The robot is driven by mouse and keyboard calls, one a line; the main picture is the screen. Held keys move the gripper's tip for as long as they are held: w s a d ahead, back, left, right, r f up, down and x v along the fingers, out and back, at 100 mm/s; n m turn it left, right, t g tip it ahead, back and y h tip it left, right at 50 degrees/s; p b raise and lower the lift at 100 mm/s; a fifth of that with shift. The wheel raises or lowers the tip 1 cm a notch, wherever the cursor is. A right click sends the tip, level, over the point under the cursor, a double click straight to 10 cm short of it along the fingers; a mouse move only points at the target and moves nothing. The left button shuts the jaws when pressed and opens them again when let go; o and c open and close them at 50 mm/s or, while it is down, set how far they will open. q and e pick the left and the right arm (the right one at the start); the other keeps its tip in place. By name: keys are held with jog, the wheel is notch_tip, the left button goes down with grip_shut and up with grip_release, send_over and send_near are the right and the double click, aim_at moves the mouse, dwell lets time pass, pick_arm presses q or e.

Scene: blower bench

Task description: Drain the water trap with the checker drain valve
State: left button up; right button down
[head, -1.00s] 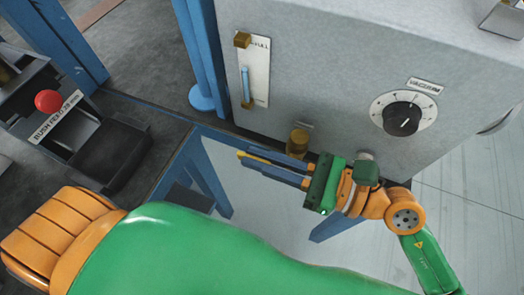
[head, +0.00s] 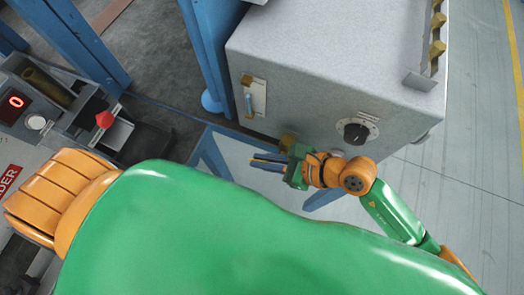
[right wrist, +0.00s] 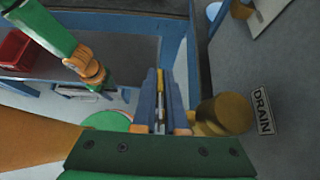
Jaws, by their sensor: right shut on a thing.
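The brass drain valve (head: 288,141) is low on the front of the grey cabinet (head: 320,75). In the right wrist view it is a round brass body (right wrist: 228,115) beside the DRAIN label (right wrist: 263,110). My right gripper (head: 268,162) is just below and left of the valve body. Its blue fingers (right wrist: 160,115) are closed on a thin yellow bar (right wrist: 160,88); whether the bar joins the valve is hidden. My left gripper is not seen.
The vacuum dial (head: 356,132) is right of the valve. A blue post (head: 210,60) stands left of the cabinet. Floor right of the cabinet is clear.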

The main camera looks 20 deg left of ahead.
dwell(0.3)
jog(key=c, duration=1.2)
grip_release()
jog(key=shift+c, duration=0.2)
jog(key=shift+d, duration=0.1)
jog(key=v, duration=0.7)
jog(key=shift+b, duration=0.4)
